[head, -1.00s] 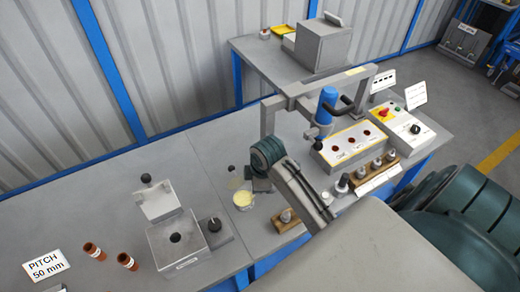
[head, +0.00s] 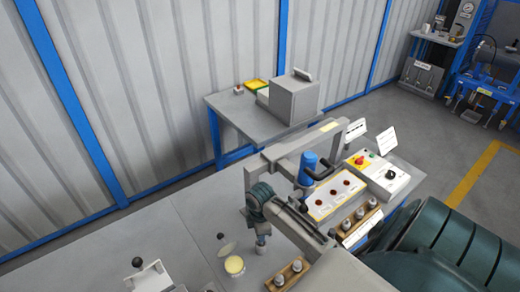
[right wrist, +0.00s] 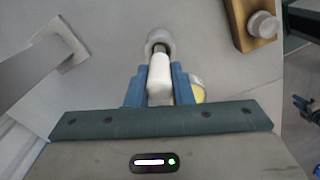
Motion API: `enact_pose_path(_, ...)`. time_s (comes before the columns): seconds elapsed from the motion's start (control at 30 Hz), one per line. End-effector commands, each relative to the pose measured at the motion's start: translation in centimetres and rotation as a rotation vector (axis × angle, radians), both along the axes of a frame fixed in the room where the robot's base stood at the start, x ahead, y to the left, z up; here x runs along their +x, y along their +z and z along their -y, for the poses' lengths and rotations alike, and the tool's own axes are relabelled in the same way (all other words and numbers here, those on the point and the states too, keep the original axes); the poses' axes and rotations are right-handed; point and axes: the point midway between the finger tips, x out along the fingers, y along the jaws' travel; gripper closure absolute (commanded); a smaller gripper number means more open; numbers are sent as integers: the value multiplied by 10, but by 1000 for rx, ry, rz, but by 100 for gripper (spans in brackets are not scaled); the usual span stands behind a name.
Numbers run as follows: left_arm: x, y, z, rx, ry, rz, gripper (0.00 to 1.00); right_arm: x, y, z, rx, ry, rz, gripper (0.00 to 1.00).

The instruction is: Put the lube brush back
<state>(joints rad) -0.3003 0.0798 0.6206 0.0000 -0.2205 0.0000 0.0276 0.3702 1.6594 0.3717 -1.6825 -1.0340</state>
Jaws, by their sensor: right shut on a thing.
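My right gripper (head: 262,226) is above the bench, beside the pot of yellow lube (head: 234,265). In the right wrist view, its blue fingers (right wrist: 160,88) are shut on a white handle, which I take to be the lube brush (right wrist: 160,72). A thin dark shaft runs from the handle to a round grey piece (right wrist: 160,38). I cannot tell whether that piece is a holder or part of the held tool, or whether it touches the bench. The lube pot is partly hidden behind a finger in the wrist view (right wrist: 198,93). My left gripper is out of view.
A wooden block (head: 289,274) with grey plugs stands right of the pot. Behind it are a control box with red buttons (head: 334,194) and a grey frame (head: 255,172). A bare stretch of bench (head: 150,235) lies left of the gripper.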

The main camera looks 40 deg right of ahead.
Motion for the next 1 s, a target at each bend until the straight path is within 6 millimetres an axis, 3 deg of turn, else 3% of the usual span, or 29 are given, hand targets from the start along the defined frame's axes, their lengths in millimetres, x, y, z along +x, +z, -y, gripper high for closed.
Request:
enact_pose_path(0.17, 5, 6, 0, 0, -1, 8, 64, 0, -15, 0, 0, 1, -1, 100)
enact_pose_path(0.47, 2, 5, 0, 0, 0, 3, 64, 0, -17, 0, 0, 1, 1, 100)
enact_pose_path(0.5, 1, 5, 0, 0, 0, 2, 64, 0, -17, 0, 0, 1, 1, 74)
enact_pose_path(0.6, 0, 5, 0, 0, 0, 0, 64, 0, -17, 0, 0, 1, 1, 58)
enact_pose_path(1.0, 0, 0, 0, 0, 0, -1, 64, 1, -8, 0, 0, 2, 4, 58)
